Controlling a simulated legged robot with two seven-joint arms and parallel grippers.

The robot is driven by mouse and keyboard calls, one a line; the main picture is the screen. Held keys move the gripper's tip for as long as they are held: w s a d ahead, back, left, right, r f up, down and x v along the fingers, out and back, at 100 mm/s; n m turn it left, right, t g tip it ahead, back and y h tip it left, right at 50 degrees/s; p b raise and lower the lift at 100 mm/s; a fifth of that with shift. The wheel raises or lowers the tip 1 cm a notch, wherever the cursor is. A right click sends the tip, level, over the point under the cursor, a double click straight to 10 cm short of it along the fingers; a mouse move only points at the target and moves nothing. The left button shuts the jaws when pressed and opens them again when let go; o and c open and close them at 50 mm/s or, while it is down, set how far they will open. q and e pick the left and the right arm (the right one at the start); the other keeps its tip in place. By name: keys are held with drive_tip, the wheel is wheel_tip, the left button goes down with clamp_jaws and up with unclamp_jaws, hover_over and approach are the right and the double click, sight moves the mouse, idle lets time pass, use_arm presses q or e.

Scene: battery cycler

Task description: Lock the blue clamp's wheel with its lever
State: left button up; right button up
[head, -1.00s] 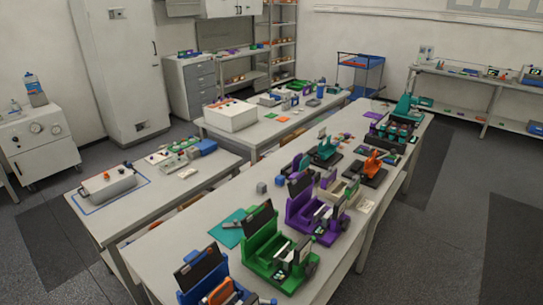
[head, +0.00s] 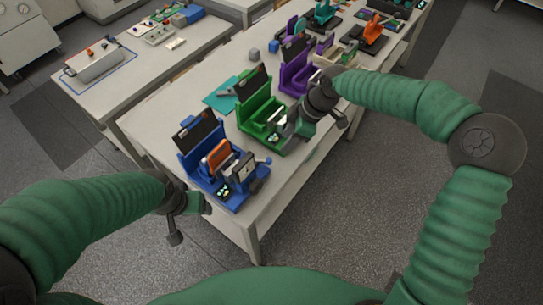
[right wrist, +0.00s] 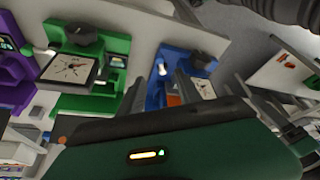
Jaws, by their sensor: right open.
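The blue clamp (head: 228,191) stands at the near end of the long table, with an orange part in it. Its dark wheel (head: 262,172) seems to be on the right side, and a small blue knob (head: 268,161), perhaps the lever's end, is beside it. The exact lever position is too small to tell. My right gripper (head: 308,128) is open and empty, up and to the right of the blue clamp, in front of the green clamp. The right wrist view shows the blue clamp (right wrist: 154,88) beyond its fingers. My left gripper (head: 190,217) is off the table, left of the blue clamp.
The green clamp (head: 250,105) stands behind the blue one, partly hidden by my right gripper. The purple clamp (head: 292,76) is farther back. A teal mat (head: 214,101) lies left of the green clamp.

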sight(269, 159)
drive_tip(key=p+x, duration=0.1)
drive_tip(key=x, duration=1)
drive_tip(key=shift+w+a+f, duration=0.15)
drive_tip(key=shift+a+f, duration=0.15)
drive_tip(key=shift+a, duration=0.05)
drive_tip(key=shift+f, duration=0.35)
clamp_jaws()
